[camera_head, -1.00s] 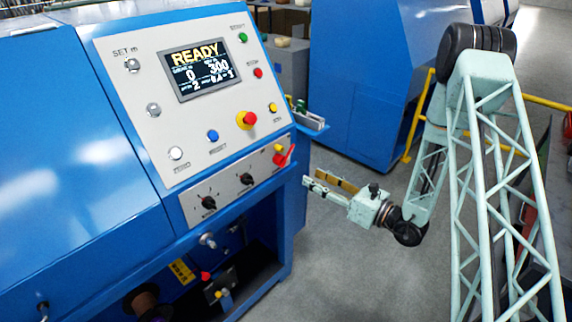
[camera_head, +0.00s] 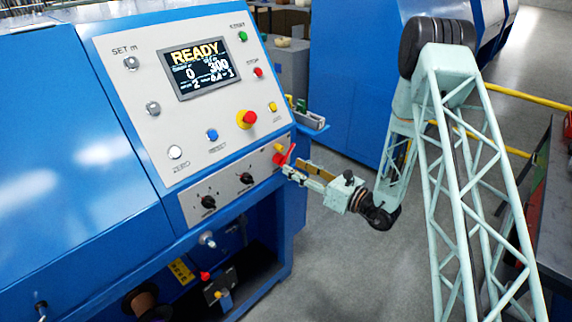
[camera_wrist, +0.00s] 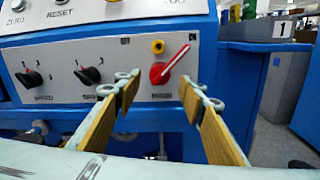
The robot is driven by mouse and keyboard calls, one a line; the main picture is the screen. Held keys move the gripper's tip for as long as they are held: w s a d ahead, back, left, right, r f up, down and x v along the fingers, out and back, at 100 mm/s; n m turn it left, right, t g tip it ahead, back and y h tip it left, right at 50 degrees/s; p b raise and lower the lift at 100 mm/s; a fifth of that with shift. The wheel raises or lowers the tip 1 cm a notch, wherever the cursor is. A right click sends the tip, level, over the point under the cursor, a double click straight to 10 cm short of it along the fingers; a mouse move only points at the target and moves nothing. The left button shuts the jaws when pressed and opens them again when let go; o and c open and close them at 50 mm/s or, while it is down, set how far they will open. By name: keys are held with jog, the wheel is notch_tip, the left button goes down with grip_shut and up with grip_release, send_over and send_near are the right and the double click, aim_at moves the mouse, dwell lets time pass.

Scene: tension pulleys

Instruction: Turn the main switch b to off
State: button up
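The main switch is a red rotary knob (camera_wrist: 159,73) on the grey lower panel, and it also shows in the head view (camera_head: 287,154). In the wrist view its red lever with a pale stripe points up and to the right. In the head view my gripper (camera_head: 297,168) is close by the switch at the panel's right end. Whether a finger touches the lever cannot be told.
A yellow button (camera_wrist: 157,46) sits just above the switch. Two black knobs (camera_wrist: 88,75) (camera_wrist: 30,79) are to its left. A red and yellow emergency button (camera_head: 247,119) is on the panel above, under a display reading READY (camera_head: 198,68). Open floor (camera_head: 330,245) lies right of the machine.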

aim_at(285, 162)
jog(key=shift+x, duration=2.4)
jog(key=c, duration=1.2)
